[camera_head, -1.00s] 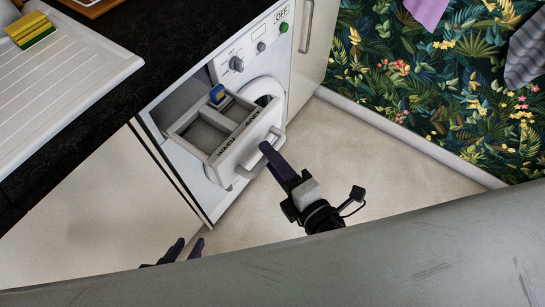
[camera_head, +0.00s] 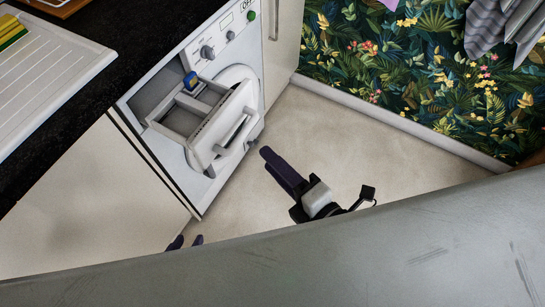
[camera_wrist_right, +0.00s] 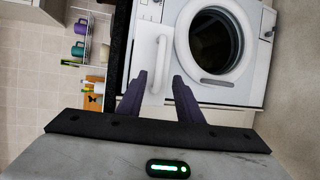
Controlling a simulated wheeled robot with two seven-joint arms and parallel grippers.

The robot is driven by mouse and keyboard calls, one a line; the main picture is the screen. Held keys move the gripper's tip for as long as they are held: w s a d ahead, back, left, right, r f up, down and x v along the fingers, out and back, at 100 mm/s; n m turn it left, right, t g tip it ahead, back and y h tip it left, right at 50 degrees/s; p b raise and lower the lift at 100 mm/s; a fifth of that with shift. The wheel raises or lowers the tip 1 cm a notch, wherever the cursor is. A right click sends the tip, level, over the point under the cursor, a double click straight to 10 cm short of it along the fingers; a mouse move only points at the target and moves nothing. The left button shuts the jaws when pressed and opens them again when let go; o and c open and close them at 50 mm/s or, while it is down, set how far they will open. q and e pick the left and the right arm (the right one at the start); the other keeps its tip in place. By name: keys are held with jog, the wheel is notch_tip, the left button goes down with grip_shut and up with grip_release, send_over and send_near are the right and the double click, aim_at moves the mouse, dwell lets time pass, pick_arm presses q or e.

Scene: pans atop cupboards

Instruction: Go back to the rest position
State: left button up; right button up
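The washing machine (camera_head: 225,50) has its detergent drawer (camera_head: 160,119) pulled out, with a blue piece inside it. In the right wrist view, the white drawer front and handle (camera_wrist_right: 162,62) lie beyond my fingers, above the round door (camera_wrist_right: 212,40). My right gripper (camera_head: 268,160) is in front of the drawer, clear of its handle. Its two dark fingers are spread and empty in the right wrist view (camera_wrist_right: 160,85). My left gripper (camera_head: 186,241) shows only its fingertips at the lower left, apart with nothing between them; the rest is hidden by my own body.
A dark worktop (camera_head: 75,88) with a white draining board (camera_head: 45,75) runs along the left. Cupboard doors (camera_head: 90,205) stand below it. Floor (camera_head: 340,140) is clear to the right, up to the leafy wall (camera_head: 430,75). Hanging cloths (camera_head: 490,25) are at top right.

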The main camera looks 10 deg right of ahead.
dwell(0.3)
jog(key=s+d+f+m+g+h, duration=0.2)
jog(key=s+d+f+m+g, duration=0.1)
jog(key=f+m, duration=0.5)
jog(key=s+d+f+m+g+h, duration=0.2)
jog(key=s+d+f+m, duration=0.3)
jog(key=f+m, duration=0.4)
jog(key=d+m, duration=0.1)
jog(key=m, duration=0.4)
jog(key=shift+g, duration=0.4)
jog(key=shift+r, duration=0.1)
